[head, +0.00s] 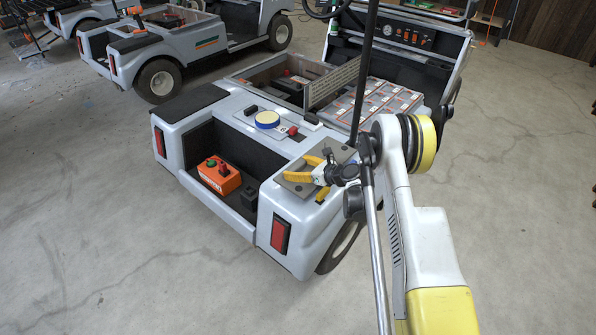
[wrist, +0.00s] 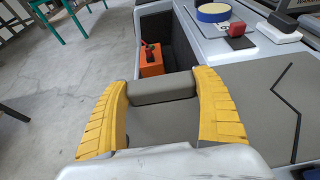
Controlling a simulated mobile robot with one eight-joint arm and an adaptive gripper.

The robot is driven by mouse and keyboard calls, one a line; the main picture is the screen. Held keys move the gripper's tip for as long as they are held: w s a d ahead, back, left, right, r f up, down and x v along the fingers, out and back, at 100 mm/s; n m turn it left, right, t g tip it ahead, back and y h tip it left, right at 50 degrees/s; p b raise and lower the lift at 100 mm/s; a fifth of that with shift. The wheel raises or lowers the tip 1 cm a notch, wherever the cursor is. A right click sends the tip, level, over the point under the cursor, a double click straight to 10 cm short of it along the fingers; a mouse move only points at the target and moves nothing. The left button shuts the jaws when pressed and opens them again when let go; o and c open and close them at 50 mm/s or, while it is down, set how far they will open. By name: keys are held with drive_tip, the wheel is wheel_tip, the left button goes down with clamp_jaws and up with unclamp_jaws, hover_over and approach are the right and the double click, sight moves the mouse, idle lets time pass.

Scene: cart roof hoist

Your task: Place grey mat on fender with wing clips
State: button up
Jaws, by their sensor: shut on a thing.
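The grey mat (head: 340,152) lies on or just over the cart's rear right fender (head: 290,203); contact with the fender is not clear. In the wrist view the mat (wrist: 250,105) shows at the right as a flat grey sheet with a bent black line across it. My gripper (head: 299,169) has its yellow fingers over the mat, pointing toward the cart's left. In the wrist view my gripper (wrist: 163,86) is shut on a rounded grey part that appears to belong to the mat. The wing clips are not clearly distinguishable.
An orange box (head: 219,176) sits in the rear well. A round yellow-and-blue item (head: 267,119) and a red item (head: 291,131) sit on the rear deck. A black pad (head: 190,102) covers the left fender. A dark upright post (head: 363,75) stands close beside my arm.

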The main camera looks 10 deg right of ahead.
wheel_tip(320, 180, down, 4)
drive_tip(key=shift+r+b, duration=0.25)
drive_tip(key=shift+b, duration=0.2)
drive_tip(key=shift+r, duration=0.15)
drive_tip(key=shift+f, duration=0.4)
drive_tip(key=shift+s+f, duration=0.15)
drive_tip(key=o, duration=1.4)
drive_tip(key=shift+f, duration=0.1)
